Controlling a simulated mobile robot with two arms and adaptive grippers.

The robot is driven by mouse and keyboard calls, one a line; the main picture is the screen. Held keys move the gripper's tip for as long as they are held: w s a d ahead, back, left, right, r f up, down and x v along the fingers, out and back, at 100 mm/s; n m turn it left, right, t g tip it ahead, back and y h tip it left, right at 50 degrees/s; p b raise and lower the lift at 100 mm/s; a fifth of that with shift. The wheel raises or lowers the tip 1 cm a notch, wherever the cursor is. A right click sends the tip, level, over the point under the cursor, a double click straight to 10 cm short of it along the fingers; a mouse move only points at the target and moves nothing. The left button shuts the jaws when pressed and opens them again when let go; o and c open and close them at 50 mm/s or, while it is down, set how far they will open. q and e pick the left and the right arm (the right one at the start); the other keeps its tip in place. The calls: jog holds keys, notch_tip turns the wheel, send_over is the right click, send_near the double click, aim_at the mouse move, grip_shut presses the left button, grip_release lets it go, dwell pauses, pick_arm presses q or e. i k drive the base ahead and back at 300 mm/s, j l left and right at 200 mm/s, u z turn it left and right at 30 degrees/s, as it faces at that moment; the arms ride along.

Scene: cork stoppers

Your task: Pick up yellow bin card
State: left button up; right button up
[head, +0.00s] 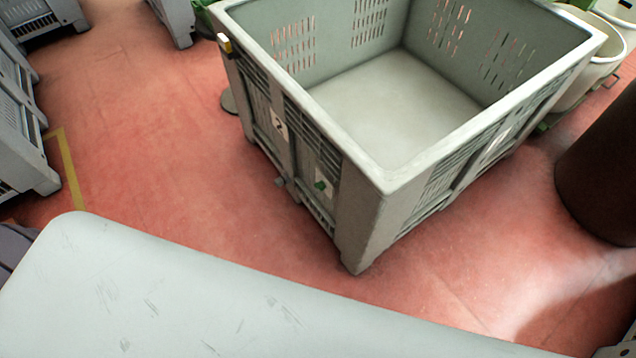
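A small yellow piece with a dark part beside it (225,43) sits on the outer left corner of a large grey bin (385,190), just below the rim. It is too small to tell whether it is the yellow bin card. On the bin's left side are a white card with a dark mark (280,124) and a pale card with a green mark (324,184). The bin stands upright on the floor, and the visible part of its inside is empty. Neither of my grippers is in view.
A pale, scuffed surface (200,290) fills the bottom. More grey bins (30,160) stand at the left, near a yellow floor line (70,170). A dark brown cylinder (605,170) stands at the right, white tubs (600,55) behind. Red floor (150,120) left of the bin is clear.

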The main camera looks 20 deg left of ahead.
aim_at(225, 42)
jog(key=i+j+u, duration=0.2)
jog(key=j, duration=0.25)
jog(key=i+j+u, duration=0.2)
jog(key=j, duration=0.25)
jog(key=i+j+u, duration=0.2)
jog(key=j, duration=0.2)
jog(key=i+j+u, duration=0.2)
jog(key=j, duration=0.15)
